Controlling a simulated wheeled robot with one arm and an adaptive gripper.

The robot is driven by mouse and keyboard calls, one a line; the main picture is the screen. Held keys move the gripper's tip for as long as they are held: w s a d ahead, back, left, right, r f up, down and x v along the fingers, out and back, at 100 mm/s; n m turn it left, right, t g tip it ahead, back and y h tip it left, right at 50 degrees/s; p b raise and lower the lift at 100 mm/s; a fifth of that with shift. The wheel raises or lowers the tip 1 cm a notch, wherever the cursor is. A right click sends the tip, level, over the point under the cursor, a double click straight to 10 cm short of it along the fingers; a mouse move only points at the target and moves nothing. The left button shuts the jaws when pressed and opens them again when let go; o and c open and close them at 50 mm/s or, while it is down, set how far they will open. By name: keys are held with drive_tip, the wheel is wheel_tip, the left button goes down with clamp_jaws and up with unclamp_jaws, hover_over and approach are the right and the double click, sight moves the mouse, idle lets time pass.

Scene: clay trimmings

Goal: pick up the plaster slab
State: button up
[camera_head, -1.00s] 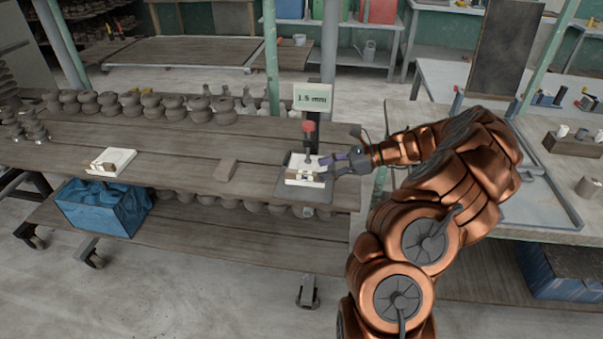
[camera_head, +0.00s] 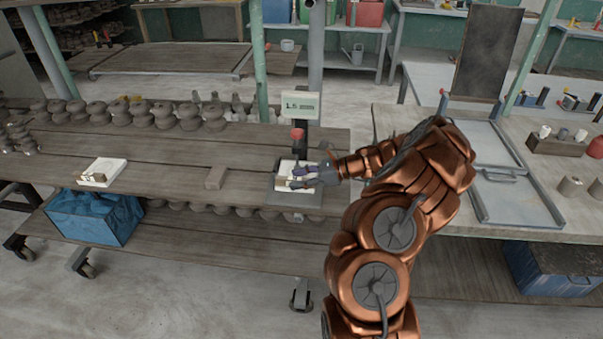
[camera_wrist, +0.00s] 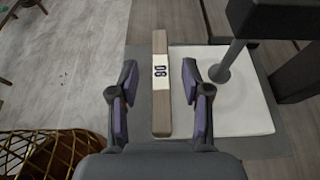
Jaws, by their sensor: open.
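A white plaster slab (camera_head: 284,168) lies on a dark grey base under the gauge stand at the right end of the wooden table. In the wrist view this slab (camera_wrist: 245,105) fills the right side, with the gauge's rod coming down over it. A narrow wooden block (camera_wrist: 162,110) with a white number label runs along the slab's left edge; I cannot tell whether it touches. My gripper (camera_head: 303,177) is above the slab, partly hiding it. In the wrist view its open fingers (camera_wrist: 159,68) stand either side of the wooden block, with nothing held.
A second white slab (camera_head: 103,170) with a brown piece lies on the table's left. Grey lumps (camera_head: 165,114) line the table's back. The gauge's upright and display (camera_head: 301,105) rise close to my gripper. A worktable (camera_head: 400,120) stands right.

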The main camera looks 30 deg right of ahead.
drive_tip(key=shift+w+a+f, duration=0.15)
drive_tip(key=shift+w+a, duration=0.05)
clamp_jaws()
idle(0.3)
